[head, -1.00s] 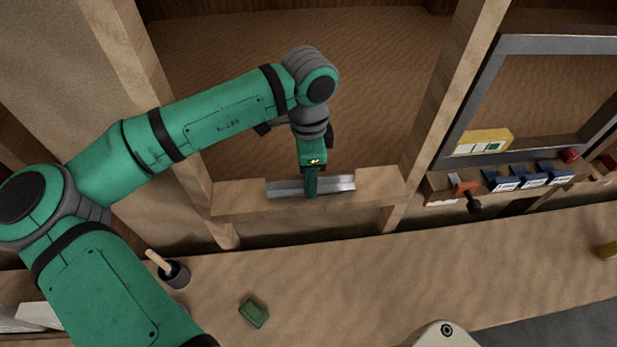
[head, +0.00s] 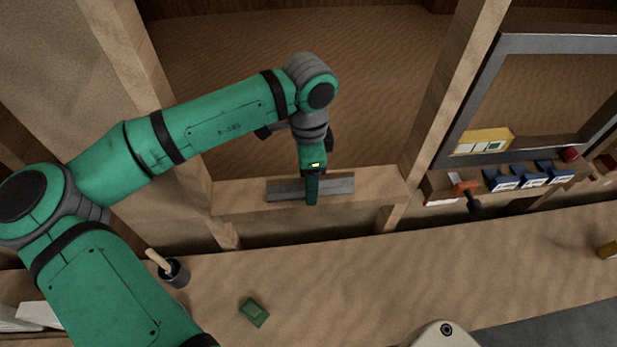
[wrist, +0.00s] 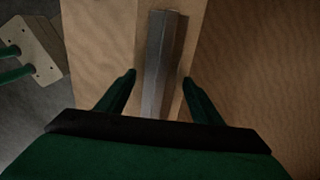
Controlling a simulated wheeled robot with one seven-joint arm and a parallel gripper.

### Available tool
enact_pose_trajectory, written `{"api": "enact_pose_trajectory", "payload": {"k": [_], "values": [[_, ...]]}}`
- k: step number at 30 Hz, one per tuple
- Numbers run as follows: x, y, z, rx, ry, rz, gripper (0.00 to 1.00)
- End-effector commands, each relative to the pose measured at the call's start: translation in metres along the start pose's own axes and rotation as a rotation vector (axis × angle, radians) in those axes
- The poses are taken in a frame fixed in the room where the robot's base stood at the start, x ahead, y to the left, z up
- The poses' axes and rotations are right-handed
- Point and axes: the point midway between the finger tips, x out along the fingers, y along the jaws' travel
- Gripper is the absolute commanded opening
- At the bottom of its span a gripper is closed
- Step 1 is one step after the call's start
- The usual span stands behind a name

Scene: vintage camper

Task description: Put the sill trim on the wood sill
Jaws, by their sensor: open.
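The sill trim (head: 337,186), a grey metal angled strip, lies lengthwise on the wood sill (head: 233,197) between two upright posts in the head view. In the wrist view the trim (wrist: 164,50) runs between the fingers, on the pale wood sill (wrist: 198,20). My gripper (head: 311,195) is over the middle of the trim and hides part of it in the head view. In the wrist view my gripper (wrist: 159,80) is open, with one finger on each side of the trim and a gap on both sides.
A wooden counter (head: 400,265) runs below the sill, with a green block (head: 254,312) and a dark cup with a wooden handle (head: 174,272) on it. To the right, a shelf holds several blue boxes (head: 528,180) and an orange-headed tool (head: 466,188), under a metal-framed window (head: 480,95).

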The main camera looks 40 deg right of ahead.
Motion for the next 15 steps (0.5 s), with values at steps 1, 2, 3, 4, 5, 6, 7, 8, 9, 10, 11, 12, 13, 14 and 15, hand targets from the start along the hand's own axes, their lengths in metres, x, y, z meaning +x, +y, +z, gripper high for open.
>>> {"api": "enact_pose_trajectory", "payload": {"k": [1, 2, 3, 4, 5, 6, 7, 8, 9, 10, 11, 12, 13, 14, 15], "values": [[-0.004, 0.000, 0.000, 0.000, 0.000, -0.001, 0.60], [-0.007, -0.001, 0.000, 0.000, 0.001, -0.001, 0.60], [-0.013, -0.001, -0.001, 0.000, 0.002, -0.002, 0.60], [-0.018, -0.001, -0.001, 0.000, 0.002, -0.002, 0.60], [-0.023, -0.001, -0.001, 0.001, 0.001, -0.003, 0.60], [-0.031, -0.001, -0.001, 0.001, 0.002, -0.003, 0.60], [-0.037, -0.001, -0.001, 0.001, 0.002, -0.002, 0.60], [-0.044, -0.001, -0.001, 0.000, 0.002, -0.003, 0.60], [-0.052, -0.001, 0.000, 0.000, 0.001, -0.003, 0.60], [-0.058, -0.001, 0.000, 0.000, 0.001, -0.003, 0.60], [-0.065, -0.001, -0.001, 0.000, 0.002, -0.003, 0.60], [-0.072, -0.001, 0.000, 0.000, 0.000, -0.003, 0.60], [-0.078, -0.001, 0.000, 0.000, 0.001, -0.003, 0.60], [-0.084, -0.001, 0.000, 0.000, 0.001, -0.002, 0.60], [-0.090, -0.001, 0.000, 0.000, 0.001, -0.002, 0.60]]}}
